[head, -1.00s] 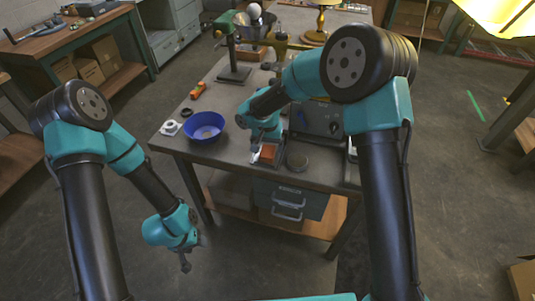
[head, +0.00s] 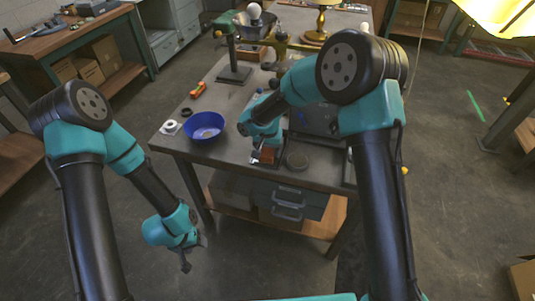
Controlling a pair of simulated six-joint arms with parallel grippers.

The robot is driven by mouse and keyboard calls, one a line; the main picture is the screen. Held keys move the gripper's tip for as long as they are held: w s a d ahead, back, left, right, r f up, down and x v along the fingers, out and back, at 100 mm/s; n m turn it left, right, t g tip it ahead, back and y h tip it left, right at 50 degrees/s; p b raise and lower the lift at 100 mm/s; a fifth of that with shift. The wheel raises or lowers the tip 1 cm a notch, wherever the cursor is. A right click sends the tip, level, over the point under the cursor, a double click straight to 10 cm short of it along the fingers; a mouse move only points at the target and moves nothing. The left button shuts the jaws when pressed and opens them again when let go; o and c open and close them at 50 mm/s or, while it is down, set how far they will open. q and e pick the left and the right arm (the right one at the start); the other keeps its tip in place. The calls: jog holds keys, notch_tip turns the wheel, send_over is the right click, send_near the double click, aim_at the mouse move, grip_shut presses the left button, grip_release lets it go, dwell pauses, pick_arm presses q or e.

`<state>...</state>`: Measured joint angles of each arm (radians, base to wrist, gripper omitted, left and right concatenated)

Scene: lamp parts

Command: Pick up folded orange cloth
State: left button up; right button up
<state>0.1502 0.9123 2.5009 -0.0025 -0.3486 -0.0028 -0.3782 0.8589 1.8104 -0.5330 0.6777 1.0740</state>
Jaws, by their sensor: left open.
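The folded orange cloth (head: 268,156) lies near the front edge of the grey-topped workbench (head: 228,165). It is small in the head view and partly covered by my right gripper (head: 265,158). My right gripper points down at the cloth, with dark finger parts around or over it. I cannot tell whether its fingers are shut on the cloth. My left gripper (head: 190,259) is open and empty, hanging low in front of the bench's left side, well away from the cloth.
A blue bowl (head: 204,127) stands left of the cloth. An orange tool (head: 198,89) and a white ring-shaped part (head: 170,127) lie at the left. A dark stand (head: 234,75) rises behind.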

aim_at(267, 151)
jog(key=c, duration=0.5)
jog(key=shift+r, duration=0.1)
jog(key=shift+r, duration=1.85)
jog(key=s+a+r, duration=0.1)
jog(key=s, duration=1.5)
jog(key=o, duration=0.3)
jog(key=shift+c, duration=1)
